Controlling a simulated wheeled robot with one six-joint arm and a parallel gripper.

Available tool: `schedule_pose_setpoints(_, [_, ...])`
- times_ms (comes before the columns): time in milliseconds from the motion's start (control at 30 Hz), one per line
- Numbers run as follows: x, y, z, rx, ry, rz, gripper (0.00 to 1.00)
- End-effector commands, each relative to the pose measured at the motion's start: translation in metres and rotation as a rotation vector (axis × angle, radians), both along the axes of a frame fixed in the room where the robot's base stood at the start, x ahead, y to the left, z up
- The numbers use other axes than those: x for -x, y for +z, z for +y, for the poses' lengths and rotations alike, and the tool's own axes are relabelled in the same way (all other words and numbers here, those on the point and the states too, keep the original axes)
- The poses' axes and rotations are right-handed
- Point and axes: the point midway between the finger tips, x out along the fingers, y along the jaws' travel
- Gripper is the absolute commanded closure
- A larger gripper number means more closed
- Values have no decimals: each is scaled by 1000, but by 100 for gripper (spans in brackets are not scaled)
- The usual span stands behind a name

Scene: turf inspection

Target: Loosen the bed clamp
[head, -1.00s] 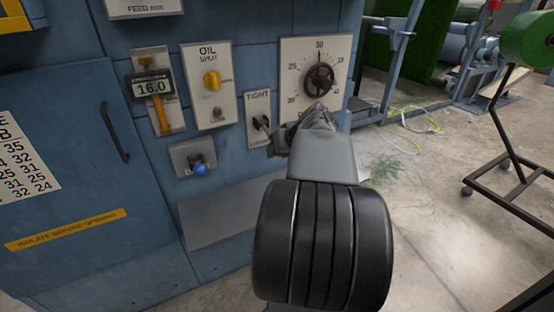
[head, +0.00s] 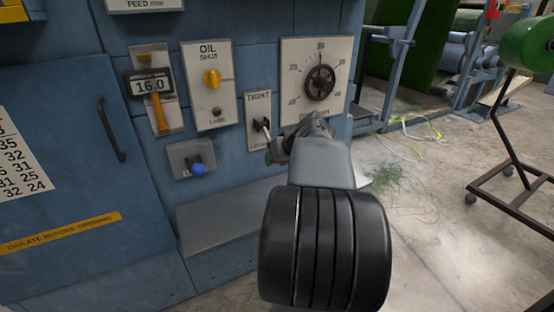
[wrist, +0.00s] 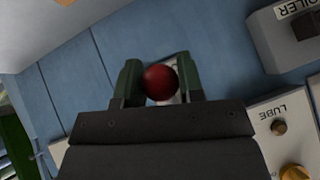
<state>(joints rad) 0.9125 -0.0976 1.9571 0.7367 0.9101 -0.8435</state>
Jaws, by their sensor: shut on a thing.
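The bed clamp is a small white plate (head: 252,104) marked TIGHT at the top, with a lever (head: 263,127) standing out of it. The lower label is partly hidden by the lever and my gripper. My gripper (head: 274,150) is at the lower right of the plate, at the lever's outer end. In the wrist view a dark red ball knob (wrist: 160,83) sits between the two fingers of my gripper (wrist: 158,66), which is shut on it. My arm hides much of the area below the dial.
A dial with a black handwheel (head: 320,82) is just above my gripper. A grey ledge (head: 225,215) juts out below.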

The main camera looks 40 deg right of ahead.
Motion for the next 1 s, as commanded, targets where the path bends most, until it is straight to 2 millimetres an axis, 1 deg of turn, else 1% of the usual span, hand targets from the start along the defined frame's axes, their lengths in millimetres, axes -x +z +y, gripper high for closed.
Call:
schedule_pose_setpoints(100, [1,-2,-2,1,-4,5,100])
schedule_pose_setpoints(133, [1,-2,-2,1,-4,5,62])
schedule_pose_setpoints(367, [0,-1,0,1,0,3,40])
schedule_pose_setpoints(667, [2,3,0,2,1,0,40])
schedule_pose_setpoints(767, [9,13,0,3,0,-1,40])
schedule_pose_setpoints(1000, [42,49,0,4,-5,-1,40])
